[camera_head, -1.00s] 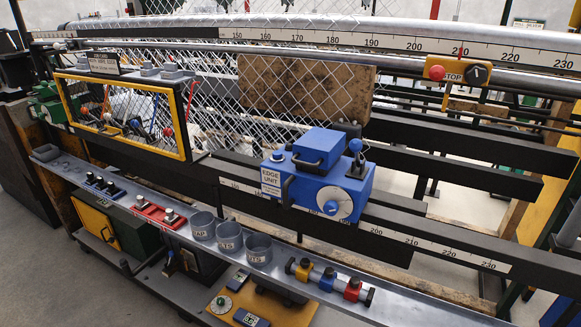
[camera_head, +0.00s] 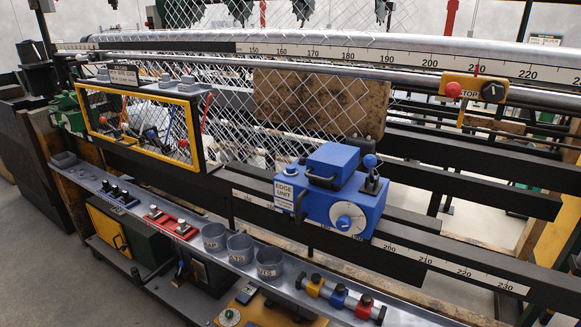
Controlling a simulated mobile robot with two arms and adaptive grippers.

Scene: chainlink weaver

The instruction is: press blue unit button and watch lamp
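The blue edge unit (camera_head: 318,205) sits on the dark rail right of centre, with a white "EDGE UNIT" label (camera_head: 284,195) on its left side. A black handle, a white dial (camera_head: 349,219) and a lever with a blue knob (camera_head: 371,160) are also on the unit. I cannot make out a lit lamp on it. Neither of my grippers is in view.
A yellow STOP box (camera_head: 473,88) with a red button and black knob hangs at the upper right. Chain-link mesh hangs behind.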

